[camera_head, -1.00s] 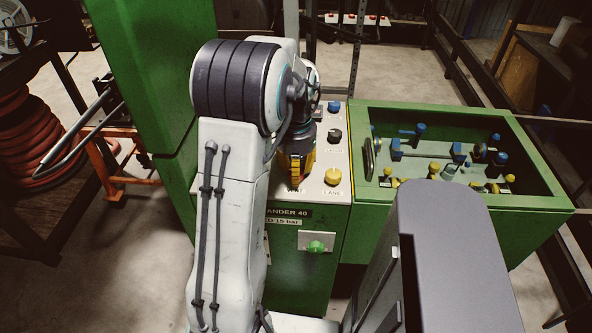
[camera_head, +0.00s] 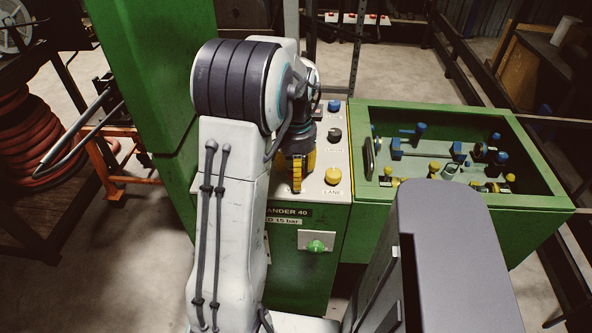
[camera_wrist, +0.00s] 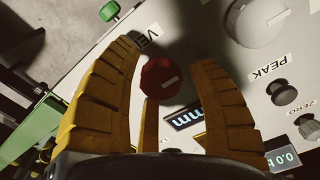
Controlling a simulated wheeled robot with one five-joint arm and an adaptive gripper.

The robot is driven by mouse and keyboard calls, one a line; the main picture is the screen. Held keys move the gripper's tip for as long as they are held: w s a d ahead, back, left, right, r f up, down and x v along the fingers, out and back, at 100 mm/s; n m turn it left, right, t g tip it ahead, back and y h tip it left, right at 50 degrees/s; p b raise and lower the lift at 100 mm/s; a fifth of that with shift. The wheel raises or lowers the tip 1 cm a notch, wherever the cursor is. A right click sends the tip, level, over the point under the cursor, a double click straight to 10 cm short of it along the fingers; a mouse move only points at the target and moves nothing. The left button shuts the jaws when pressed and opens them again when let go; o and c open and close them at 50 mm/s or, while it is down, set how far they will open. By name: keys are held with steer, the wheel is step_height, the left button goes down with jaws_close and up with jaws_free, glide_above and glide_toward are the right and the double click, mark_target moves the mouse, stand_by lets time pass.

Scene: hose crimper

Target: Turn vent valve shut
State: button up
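In the wrist view a red knob (camera_wrist: 160,77) with a pale mark sits on the light panel, next to a label (camera_wrist: 146,40) reading "VE", its rest hidden. I take this to be the vent valve. My gripper (camera_wrist: 165,62) is open, its yellow fingers on either side of the knob with gaps showing. I cannot tell how deep the fingers reach around it. In the head view my gripper (camera_head: 297,176) points down over the panel's front left part and hides the red knob.
Blue (camera_head: 334,106), black (camera_head: 334,134) and yellow (camera_head: 333,176) knobs line the panel's right side. A green knob (camera_head: 316,246) is on the cabinet front. A green open bin (camera_head: 540,190) with blue and yellow fittings stands right. The wrist view shows a small display (camera_wrist: 185,118).

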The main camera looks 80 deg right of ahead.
steer(key=shift+o, duration=0.5)
steer(key=shift+r, duration=0.1)
step_height(320, 180, up, 12)
stand_by(0.4)
steer(key=shift+d, duration=0.1)
stand_by(0.6)
